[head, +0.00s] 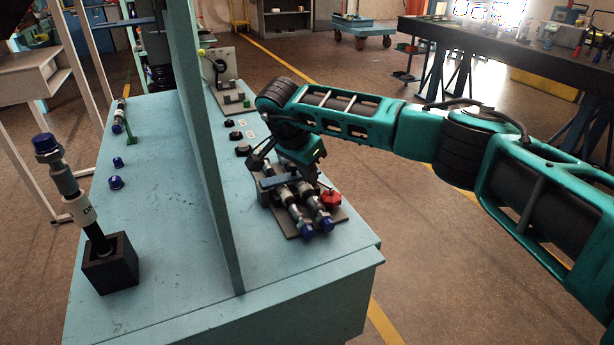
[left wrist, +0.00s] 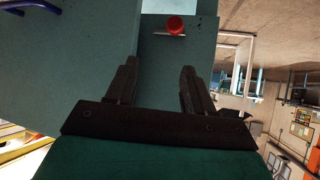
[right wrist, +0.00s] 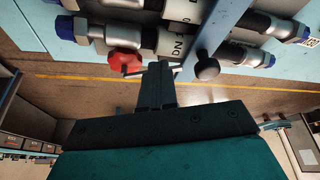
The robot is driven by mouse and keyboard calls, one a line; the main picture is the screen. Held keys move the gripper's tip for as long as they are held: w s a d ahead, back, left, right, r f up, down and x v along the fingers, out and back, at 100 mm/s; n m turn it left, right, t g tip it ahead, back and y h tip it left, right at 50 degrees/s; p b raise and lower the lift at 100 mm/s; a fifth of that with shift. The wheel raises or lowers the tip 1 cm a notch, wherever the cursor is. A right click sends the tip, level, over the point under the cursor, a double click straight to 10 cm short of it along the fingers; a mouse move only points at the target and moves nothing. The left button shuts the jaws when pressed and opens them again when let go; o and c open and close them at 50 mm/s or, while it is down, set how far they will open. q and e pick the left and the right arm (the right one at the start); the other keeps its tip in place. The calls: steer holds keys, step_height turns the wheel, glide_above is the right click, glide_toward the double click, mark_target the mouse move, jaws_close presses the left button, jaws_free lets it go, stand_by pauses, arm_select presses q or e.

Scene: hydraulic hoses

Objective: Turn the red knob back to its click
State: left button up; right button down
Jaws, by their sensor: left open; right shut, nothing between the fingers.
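The red knob (head: 331,197) sits at the right side of a dark plate that carries hose couplings with blue caps. In the right wrist view the red knob (right wrist: 124,62) shows just left of my right fingertips. My right gripper (right wrist: 158,68) is shut and empty, its tips close to the couplings; I cannot tell whether they touch the knob. In the head view the right gripper (head: 312,176) is over the plate, partly hidden by its own wrist. My left gripper (left wrist: 158,66) is open and empty, outside the head view. A red round part (left wrist: 174,25) lies beyond its fingers.
A blue upright divider (head: 205,150) splits the blue bench (head: 165,225). A hose with a blue cap stands in a black block (head: 110,265) on the left. A black round knob (right wrist: 207,68) is right of my right fingers.

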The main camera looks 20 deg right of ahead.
steer(key=shift+w+d, duration=0.4)
stand_by(0.6)
stand_by(0.3)
steer(key=shift+s+p, duration=0.45)
steer(key=shift+p, duration=0.05)
steer(key=shift+s, duration=0.35)
